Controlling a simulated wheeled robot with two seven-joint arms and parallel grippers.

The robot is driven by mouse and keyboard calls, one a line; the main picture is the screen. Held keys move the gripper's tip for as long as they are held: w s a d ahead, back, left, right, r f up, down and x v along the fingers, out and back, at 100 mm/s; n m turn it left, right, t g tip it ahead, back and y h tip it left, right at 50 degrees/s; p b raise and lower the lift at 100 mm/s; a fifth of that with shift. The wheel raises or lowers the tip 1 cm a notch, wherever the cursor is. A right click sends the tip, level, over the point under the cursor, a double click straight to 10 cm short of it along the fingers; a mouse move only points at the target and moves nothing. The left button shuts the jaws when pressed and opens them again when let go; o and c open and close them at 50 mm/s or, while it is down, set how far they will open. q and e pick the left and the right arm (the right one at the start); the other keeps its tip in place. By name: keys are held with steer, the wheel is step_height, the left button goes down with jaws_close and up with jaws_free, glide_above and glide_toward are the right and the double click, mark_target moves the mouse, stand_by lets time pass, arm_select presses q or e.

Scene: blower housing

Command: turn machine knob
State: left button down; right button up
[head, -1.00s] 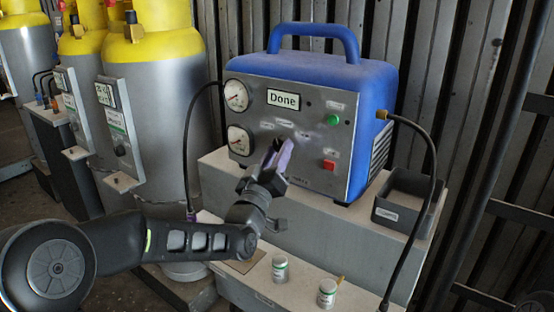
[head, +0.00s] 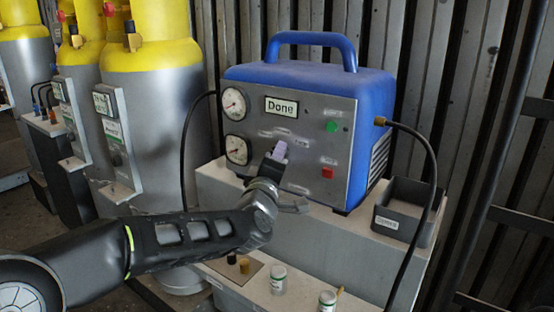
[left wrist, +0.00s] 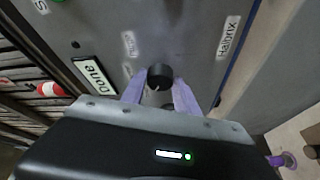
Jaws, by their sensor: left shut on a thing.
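The blue machine (head: 372,98) stands on a grey bench, with a grey front panel, two gauges, a green button (head: 332,127), a red button (head: 327,172) and a display (head: 281,107) reading "Done". The black knob (left wrist: 160,76) shows on the panel in the left wrist view, between the purple fingertips. My left gripper (head: 280,151) is at the lower middle of the panel and is shut on the knob; it also shows in the left wrist view (left wrist: 158,92). In the head view the knob is hidden behind my gripper. My right gripper is not in view.
Yellow-topped grey cylinders (head: 150,110) stand at the left. A dark open box (head: 405,212) sits on the bench at the right, near a black hose (head: 432,165). Small cans (head: 278,280) stand on the lower shelf.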

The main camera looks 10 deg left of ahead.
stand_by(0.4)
arm_select(q)
steer(key=c, duration=0.9)
jaws_free()
steer(key=s, duration=0.7)
steer(key=shift+s+d+f, duration=0.1)
steer(key=shift+s+f, duration=0.2)
steer(key=shift+s, duration=0.05)
